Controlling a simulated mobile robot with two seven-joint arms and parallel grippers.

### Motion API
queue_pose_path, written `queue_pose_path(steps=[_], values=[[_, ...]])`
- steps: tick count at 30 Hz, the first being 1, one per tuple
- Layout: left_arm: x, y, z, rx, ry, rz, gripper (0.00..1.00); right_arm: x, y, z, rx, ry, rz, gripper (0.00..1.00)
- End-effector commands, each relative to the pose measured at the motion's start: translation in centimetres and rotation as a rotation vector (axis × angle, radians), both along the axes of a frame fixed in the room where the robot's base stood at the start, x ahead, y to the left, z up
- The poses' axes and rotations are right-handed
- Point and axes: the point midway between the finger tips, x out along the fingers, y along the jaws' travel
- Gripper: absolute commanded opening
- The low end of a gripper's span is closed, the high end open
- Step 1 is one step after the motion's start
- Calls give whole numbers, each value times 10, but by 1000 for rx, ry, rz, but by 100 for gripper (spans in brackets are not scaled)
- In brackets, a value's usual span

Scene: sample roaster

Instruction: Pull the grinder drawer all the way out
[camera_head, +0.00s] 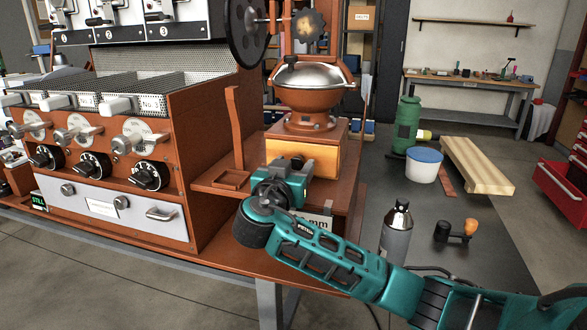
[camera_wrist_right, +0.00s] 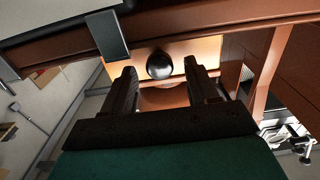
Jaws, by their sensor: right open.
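The grinder (camera_head: 312,95) is copper-brown with a silver domed lid and a hand wheel, and stands on the brown bench. Its drawer (camera_head: 318,158) has a light wooden front low in the grinder's base, partly covered by my right gripper in the head view. In the right wrist view a round black knob (camera_wrist_right: 159,65) stands out from the drawer front (camera_wrist_right: 203,50). My right gripper (camera_head: 292,168) is open in front of the drawer, with the knob between its fingertips and a gap seen on both sides. My left gripper is not in view.
The sample roaster (camera_head: 105,205) with knobs and trays stands to the left. A thin brown post (camera_head: 236,130) rises beside the grinder. On the right are a steel bottle (camera_head: 397,232), a white tub with blue lid (camera_head: 424,165) and a wooden board (camera_head: 477,165).

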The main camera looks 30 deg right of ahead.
Motion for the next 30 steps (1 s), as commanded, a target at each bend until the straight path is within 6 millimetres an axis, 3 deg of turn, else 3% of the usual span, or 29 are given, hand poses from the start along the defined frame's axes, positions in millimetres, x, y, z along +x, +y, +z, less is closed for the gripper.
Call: queue_pose_path(steps=[11, 27, 30], values=[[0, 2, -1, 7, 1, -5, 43, 3, -4, 0, 0, 1, 0, 56], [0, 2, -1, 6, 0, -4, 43, 3, -3, 0, 0, 1, 0, 5], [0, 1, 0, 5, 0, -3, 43, 3, -3, -1, 0, 1, 0, 0]])
